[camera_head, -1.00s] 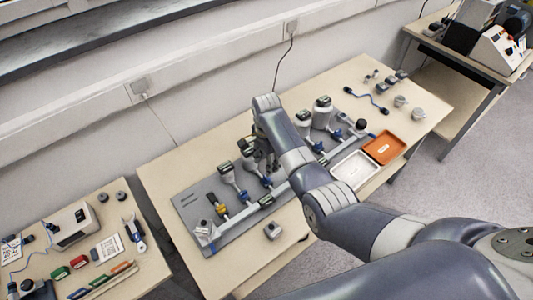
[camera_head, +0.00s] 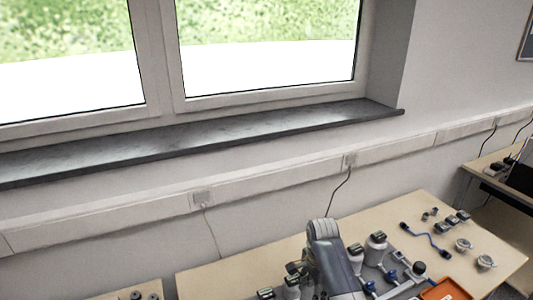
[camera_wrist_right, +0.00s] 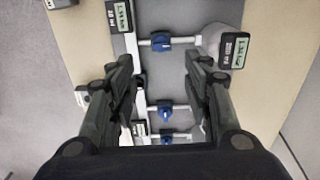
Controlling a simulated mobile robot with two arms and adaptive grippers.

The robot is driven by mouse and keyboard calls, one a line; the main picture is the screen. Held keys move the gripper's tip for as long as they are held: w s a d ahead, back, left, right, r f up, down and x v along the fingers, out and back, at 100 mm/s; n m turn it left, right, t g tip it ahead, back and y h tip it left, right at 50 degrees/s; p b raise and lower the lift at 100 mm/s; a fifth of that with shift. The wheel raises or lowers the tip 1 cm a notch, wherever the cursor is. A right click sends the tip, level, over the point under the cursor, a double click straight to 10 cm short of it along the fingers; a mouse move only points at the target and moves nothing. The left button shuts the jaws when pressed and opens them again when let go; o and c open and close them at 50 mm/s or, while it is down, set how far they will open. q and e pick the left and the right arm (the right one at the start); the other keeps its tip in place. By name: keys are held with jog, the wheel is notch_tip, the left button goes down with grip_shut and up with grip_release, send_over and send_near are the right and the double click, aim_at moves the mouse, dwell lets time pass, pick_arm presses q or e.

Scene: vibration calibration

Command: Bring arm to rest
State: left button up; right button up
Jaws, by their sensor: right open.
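My right arm (camera_head: 335,262) reaches over the workbench (camera_head: 230,280), its grey upper links showing at the bottom of the head view. In the right wrist view my right gripper (camera_wrist_right: 157,62) is open and empty, its two black fingers well apart. It hangs over a grey board (camera_wrist_right: 172,85) with pipes and several blue valves (camera_wrist_right: 160,41). A white sensor body with a display (camera_wrist_right: 234,50) stands right of the fingers, apart from them. In the head view the gripper is mostly hidden by the arm. My left gripper is not in view.
Near the arm stand white sensor bodies (camera_head: 375,248). An orange tray (camera_head: 447,291) is at the bottom right. A wall with a window and a dark sill (camera_head: 200,143) rises behind.

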jog(key=s+d+f+n+t, duration=0.1)
jog(key=s+f+n, duration=0.15)
jog(key=s, duration=0.35)
jog(key=s+d+f+n, duration=0.1)
jog(key=s+d+n, duration=0.15)
jog(key=s, duration=0.25)
jog(key=s+f+n+t, duration=0.1)
jog(key=s+f+n, duration=0.15)
jog(key=s, duration=0.35)
jog(key=s+r+n+t, duration=0.1)
jog(key=s+r+n, duration=0.3)
jog(key=s, duration=0.4)
jog(key=s+r+n+t, duration=0.1)
jog(key=s+r+n, duration=0.35)
jog(key=s, duration=0.25)
notch_tip(320, 180, down, 30)
jog(key=s+g+b, duration=0.2)
jog(key=b, duration=0.2)
jog(key=s+d+f+g+b, duration=0.1)
jog(key=s+d+f+b, duration=0.1)
jog(key=s+f, duration=1.4)
notch_tip(320, 180, down, 4)
jog(key=shift+s+d+r+b, duration=0.1)
jog(key=shift+s+d+b, duration=0.3)
jog(key=shift+b, duration=0.2)
